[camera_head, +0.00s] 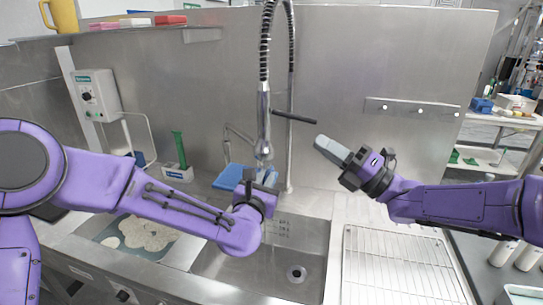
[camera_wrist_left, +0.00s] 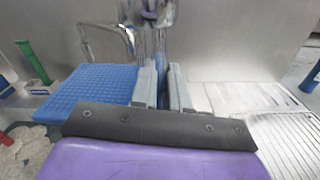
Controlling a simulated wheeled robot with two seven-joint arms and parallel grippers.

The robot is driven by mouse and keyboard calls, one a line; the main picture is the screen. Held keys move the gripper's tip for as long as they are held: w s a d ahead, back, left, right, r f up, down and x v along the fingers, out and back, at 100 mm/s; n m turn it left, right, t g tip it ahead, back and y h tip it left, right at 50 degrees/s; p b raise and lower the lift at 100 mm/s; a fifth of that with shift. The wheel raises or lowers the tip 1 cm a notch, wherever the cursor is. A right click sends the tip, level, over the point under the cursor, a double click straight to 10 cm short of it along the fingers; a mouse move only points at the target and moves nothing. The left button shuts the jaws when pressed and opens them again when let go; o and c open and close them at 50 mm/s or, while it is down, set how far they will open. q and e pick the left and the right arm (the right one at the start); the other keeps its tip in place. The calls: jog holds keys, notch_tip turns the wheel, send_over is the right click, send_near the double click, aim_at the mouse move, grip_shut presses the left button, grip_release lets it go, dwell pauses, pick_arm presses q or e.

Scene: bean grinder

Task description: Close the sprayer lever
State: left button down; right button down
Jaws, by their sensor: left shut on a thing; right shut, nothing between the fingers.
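The metal sprayer (camera_head: 264,125) hangs upright from its spring hose above the sink, with its head low at the left gripper. It also shows in the left wrist view (camera_wrist_left: 158,38), straight beyond the fingers. My right gripper (camera_head: 328,147) is shut and empty, in the air to the right of the sprayer.
A dark bar (camera_head: 295,117) sticks out right from beside the sprayer, near the right gripper. Below are the sink (camera_head: 275,240) and a wire rack (camera_head: 395,270). A blue grid tray (camera_wrist_left: 90,88) lies left of the fingers. A green-handled brush (camera_head: 179,150) stands at the wall.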

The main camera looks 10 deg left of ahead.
pick_arm(q)
jog(key=shift+a, duration=0.3)
pick_arm(e)
jog(key=s+a+r+m+t+h, duration=0.2)
jog(key=s+a+r+m+t, duration=0.25)
jog(key=m, duration=0.85)
jog(key=s+a+r+m+t+h, duration=0.1)
jog(key=a+r+m+t, duration=0.2)
jog(key=a+m+t, duration=0.7)
pick_arm(q)
jog(key=shift+d, duration=0.3)
pick_arm(e)
jog(key=n+g+h, duration=0.2)
jog(key=n+h, duration=1.7)
jog(key=h, duration=0.1)
send_near(294, 117)
notch_tip(294, 117, down, 3)
jog(key=s+d, duration=0.1)
jog(key=s, duration=0.2)
jog(key=w+r, duration=0.2)
jog(key=w, duration=0.8)
jog(key=shift+d, duration=0.35)
